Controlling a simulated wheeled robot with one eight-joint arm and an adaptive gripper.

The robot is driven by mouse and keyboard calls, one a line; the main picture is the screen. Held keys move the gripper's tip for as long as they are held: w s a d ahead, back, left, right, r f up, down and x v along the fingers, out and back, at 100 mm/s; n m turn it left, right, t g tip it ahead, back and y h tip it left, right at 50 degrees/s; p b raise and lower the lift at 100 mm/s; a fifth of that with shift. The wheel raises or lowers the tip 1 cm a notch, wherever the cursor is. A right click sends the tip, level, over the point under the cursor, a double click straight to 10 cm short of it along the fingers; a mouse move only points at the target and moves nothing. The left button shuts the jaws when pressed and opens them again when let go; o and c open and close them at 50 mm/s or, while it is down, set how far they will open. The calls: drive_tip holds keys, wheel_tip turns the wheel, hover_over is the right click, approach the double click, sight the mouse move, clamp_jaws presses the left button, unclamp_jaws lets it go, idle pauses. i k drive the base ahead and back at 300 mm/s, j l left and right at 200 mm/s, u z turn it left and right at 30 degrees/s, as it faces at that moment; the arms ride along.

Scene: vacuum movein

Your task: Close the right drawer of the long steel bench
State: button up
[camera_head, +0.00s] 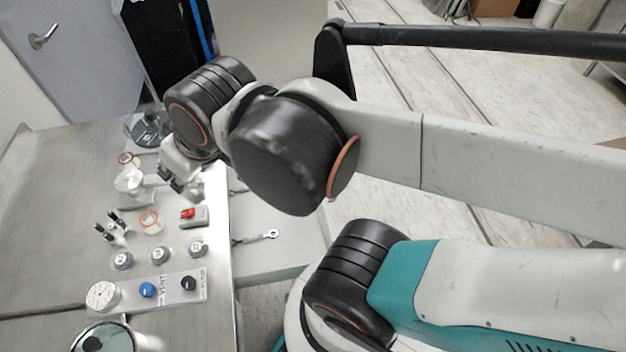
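The long steel bench (45,215) runs along the left of the head view, its bright front edge facing right. A pale drawer (285,257) sticks out from under that edge and stands open. A wrench (262,237) lies in it. My arm crosses above and hides the drawer's far part. I cannot tell whether another drawer is open. My gripper (178,186) is small in view, over the bench top near its front edge, beside a white fitting. It appears apart from the drawer. Its fingers are too small and dark to tell whether they are open.
On the bench stand a white valve fitting (130,182), a red-switch box (194,216), several small knobs, a panel with a gauge (102,295) and a blue knob, and a round glass-topped part (103,338). A grey door (80,60) is behind. Pale floor lies open at right.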

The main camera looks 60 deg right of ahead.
sight(299, 241)
drive_tip(key=k+l, duration=0.1)
drive_tip(key=l, duration=0.3)
drive_tip(key=k+l, duration=0.1)
drive_tip(key=l, duration=0.25)
drive_tip(key=k+l, duration=0.1)
drive_tip(key=l, duration=0.3)
drive_tip(key=k+l, duration=0.1)
drive_tip(key=l, duration=0.3)
